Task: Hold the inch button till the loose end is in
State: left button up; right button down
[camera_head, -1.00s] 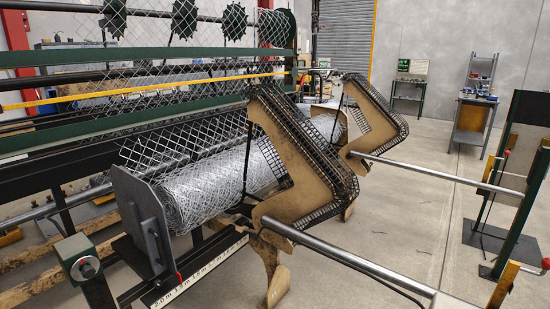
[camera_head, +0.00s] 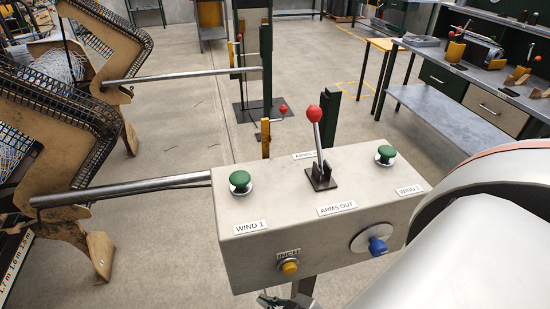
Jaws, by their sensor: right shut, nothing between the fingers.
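The yellow inch button (camera_head: 289,268) is on the front face of a grey control box (camera_head: 245,262), under an INCH label. My right gripper (camera_head: 284,300) is shut and empty at the bottom edge, just below the button and partly cut off by the frame. I see a gap between them, and the button is not covered. The mesh (camera_head: 62,66) shows only in part at the left edge, behind the weaver's arms. I cannot make out its loose end. My left gripper is not in view.
The box also carries green WIND buttons (camera_head: 240,180), a red-knobbed ARMS lever (camera_head: 315,115) and a blue knob (camera_head: 377,246). Metal bars (camera_head: 140,186) reach from the tan weaver arms (camera_head: 85,120) at left. A workbench (camera_head: 470,80) stands at the back right. Floor between is open.

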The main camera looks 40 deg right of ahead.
aim_at(290, 268)
jog(key=k+j+z, duration=0.2)
jog(key=k, duration=1.2)
jog(key=l, duration=0.15)
